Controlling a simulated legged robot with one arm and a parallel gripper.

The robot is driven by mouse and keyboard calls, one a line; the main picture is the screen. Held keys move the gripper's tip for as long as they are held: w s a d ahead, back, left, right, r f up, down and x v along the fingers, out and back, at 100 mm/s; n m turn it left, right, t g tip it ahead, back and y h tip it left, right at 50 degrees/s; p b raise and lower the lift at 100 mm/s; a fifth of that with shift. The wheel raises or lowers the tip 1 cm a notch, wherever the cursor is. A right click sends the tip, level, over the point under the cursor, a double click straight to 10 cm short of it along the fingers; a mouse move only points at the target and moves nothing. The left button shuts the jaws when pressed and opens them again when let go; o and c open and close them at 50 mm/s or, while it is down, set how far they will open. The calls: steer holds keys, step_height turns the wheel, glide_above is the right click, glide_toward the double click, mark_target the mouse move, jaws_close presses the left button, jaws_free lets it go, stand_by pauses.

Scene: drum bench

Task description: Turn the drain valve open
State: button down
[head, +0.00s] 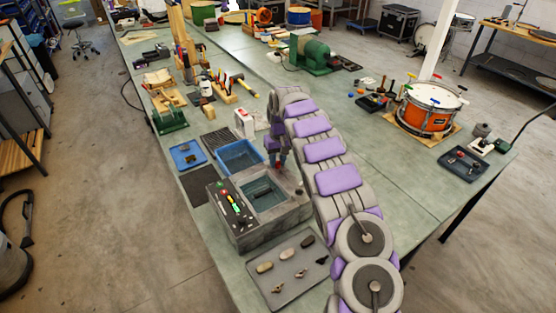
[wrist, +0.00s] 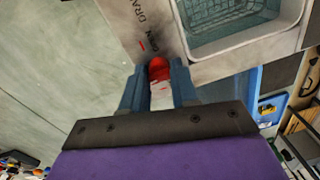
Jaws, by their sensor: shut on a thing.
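The red drain valve handle (wrist: 158,67) shows in the wrist view, on the grey rim of the basin unit. My gripper (wrist: 159,74) is shut on it, with one blue-grey finger on each side. Dark lettering, partly readable as "DRAIN", and a small red mark are on the rim beside the handle. In the head view my gripper (head: 278,160) points down at the right back edge of the grey basin unit (head: 280,219). The handle is mostly hidden there, so its exact angle is hard to tell.
A blue tub (head: 240,157) and a blue tray (head: 188,155) stand behind the basin. A grey tray (head: 291,286) with stones lies in front. A control panel with coloured buttons (head: 231,205) is on the basin's left.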

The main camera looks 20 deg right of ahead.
steer(key=m+p, duration=0.3)
steer(key=shift+a+r+m, duration=0.1)
steer(key=shift+r+m, duration=0.1)
steer(key=shift+m, duration=0.1)
steer(key=m+p, duration=0.3)
steer(key=m, duration=0.1)
steer(key=shift+m, duration=0.3)
steer(key=m+p, duration=0.1)
steer(key=m, duration=0.1)
steer(key=m+p, duration=0.1)
steer(key=m, duration=0.1)
steer(key=shift+s+f+m+t+h, duration=0.1)
steer(key=shift+m+t+h, duration=0.2)
steer(key=m+p, duration=0.2)
steer(key=m, duration=0.2)
steer(key=shift+f+m, duration=0.1)
steer(key=shift+m, duration=0.2)
steer(key=shift+p, duration=0.3)
steer(key=c, duration=0.9)
jaws_free()
